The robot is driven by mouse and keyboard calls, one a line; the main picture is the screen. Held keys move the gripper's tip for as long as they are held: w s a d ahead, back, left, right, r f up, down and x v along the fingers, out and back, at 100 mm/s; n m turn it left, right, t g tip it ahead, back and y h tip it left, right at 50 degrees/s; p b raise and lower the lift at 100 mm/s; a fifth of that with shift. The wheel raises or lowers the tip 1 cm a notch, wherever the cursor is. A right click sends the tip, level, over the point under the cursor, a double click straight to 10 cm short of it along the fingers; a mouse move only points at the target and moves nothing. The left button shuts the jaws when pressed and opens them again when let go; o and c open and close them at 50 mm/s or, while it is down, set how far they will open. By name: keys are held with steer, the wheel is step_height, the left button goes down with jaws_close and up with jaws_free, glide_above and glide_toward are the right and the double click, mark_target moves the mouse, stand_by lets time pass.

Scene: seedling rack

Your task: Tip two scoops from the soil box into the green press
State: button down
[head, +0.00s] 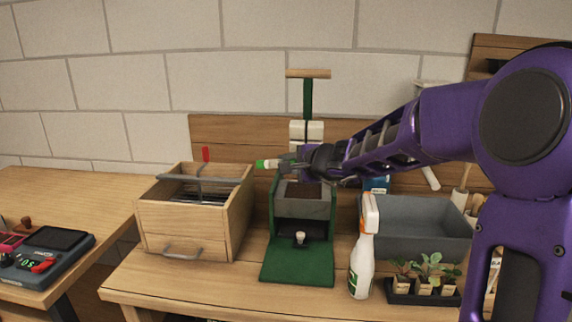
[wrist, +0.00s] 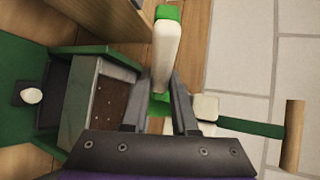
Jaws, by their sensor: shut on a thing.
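My gripper (wrist: 164,112) is shut on a white handle with green ends (wrist: 166,52), seemingly the scoop's. The handle also shows in the head view (head: 268,163), sticking out left of my gripper. The scoop's bowl is hidden. The green press (head: 297,272) stands mid-bench with its wooden-topped lever (head: 308,73) raised. My gripper is above the press chamber. The wrist view shows the grey-walled chamber (wrist: 79,103) with a brown, dotted surface inside. A grey tub (head: 420,245), possibly the soil box, stands at right; its contents are not clear.
A wooden box (head: 190,228) with a drawer and a metal bar stands left of the press. A spray bottle (head: 361,255) and a tray of seedlings (head: 425,295) stand at front right. A scale (head: 45,262) sits on the left table. The front bench between box and press is clear.

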steer(key=shift+r+p, duration=2.45)
steer(key=shift+r, duration=1.05)
